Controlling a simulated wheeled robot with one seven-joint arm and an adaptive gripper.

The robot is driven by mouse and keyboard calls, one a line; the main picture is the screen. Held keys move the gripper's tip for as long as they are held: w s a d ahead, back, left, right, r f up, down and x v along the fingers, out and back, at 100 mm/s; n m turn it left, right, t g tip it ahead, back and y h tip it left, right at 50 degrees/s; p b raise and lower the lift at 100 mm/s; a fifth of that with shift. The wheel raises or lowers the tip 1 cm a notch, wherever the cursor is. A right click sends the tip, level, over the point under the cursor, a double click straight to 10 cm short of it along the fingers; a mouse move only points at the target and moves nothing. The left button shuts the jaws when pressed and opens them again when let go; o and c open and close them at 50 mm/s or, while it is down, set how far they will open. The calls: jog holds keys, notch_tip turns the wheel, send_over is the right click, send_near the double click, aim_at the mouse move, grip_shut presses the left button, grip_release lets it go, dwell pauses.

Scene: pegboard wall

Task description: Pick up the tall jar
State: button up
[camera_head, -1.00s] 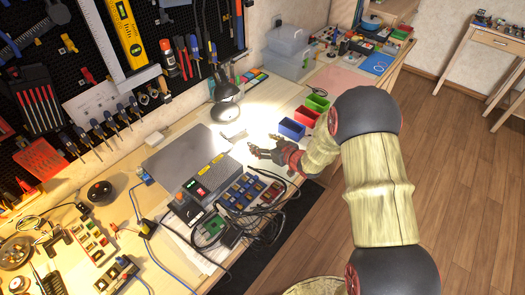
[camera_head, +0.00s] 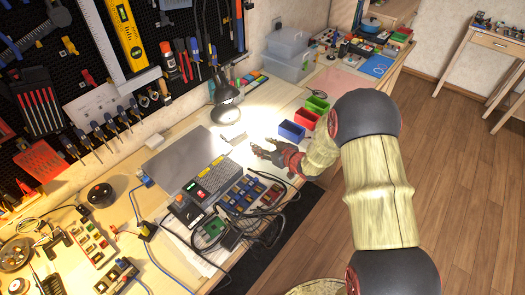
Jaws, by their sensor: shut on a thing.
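My gripper (camera_head: 262,151) is in the brightly lit part of the workbench, left of the blue bin. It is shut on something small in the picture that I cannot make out. Its fingers point left, toward the patch under the lamp. I cannot pick out a tall jar with certainty in this view; the glare and the gripper's small size hide detail there.
A black desk lamp (camera_head: 226,100) stands behind my gripper. A blue bin (camera_head: 292,131), a red bin (camera_head: 305,118) and a green bin (camera_head: 317,104) stand beside it. A grey mat (camera_head: 180,160) and cluttered electronics (camera_head: 245,195) lie left and in front.

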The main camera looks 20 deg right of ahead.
jog(key=shift+c, duration=0.8)
jog(key=shift+r, duration=0.15)
